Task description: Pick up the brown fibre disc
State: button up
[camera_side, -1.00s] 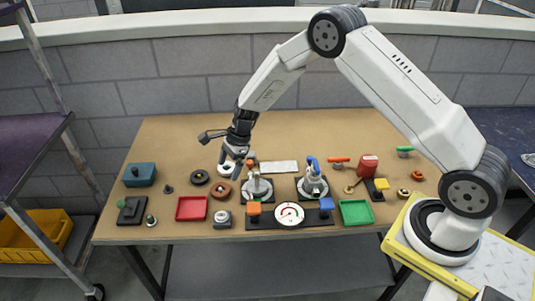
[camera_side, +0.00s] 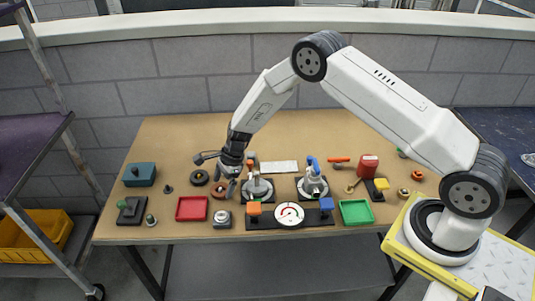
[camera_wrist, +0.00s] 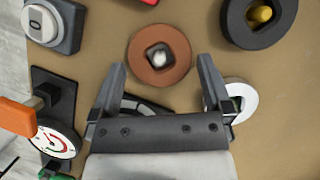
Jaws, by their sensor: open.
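The brown fibre disc (camera_wrist: 159,56) lies flat on the table in the wrist view. It is a ring with a squarish centre hole, and a pale metallic piece shows in that hole. In the side view the disc (camera_side: 217,190) is partly covered by my gripper (camera_side: 228,184). My gripper (camera_wrist: 162,72) is open and empty. In the wrist view its two fingers are spread wider than the disc, whose near edge lies close to the line between the fingertips. I cannot tell the exact height of the fingertips above the table.
A black disc (camera_wrist: 235,22) and a white disc (camera_wrist: 242,99) lie near the brown one. A grey box with a dial (camera_wrist: 45,22) and a gauge panel (camera_wrist: 55,140) sit to the left in the wrist view. A red tray (camera_side: 192,208) stands nearby; the table's back is mostly clear.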

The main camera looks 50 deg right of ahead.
jog(key=shift+a+f, duration=0.1)
jog(key=shift+f, duration=0.2)
jog(key=c, duration=1)
jog(key=shift+c, duration=0.2)
jog(key=shift+r, duration=0.2)
jog(key=shift+r, duration=1.3)
jog(key=s+d+r, duration=0.1)
jog(key=s+r, duration=0.9)
jog(key=s, duration=0.4)
jog(key=shift+d, duration=0.25)
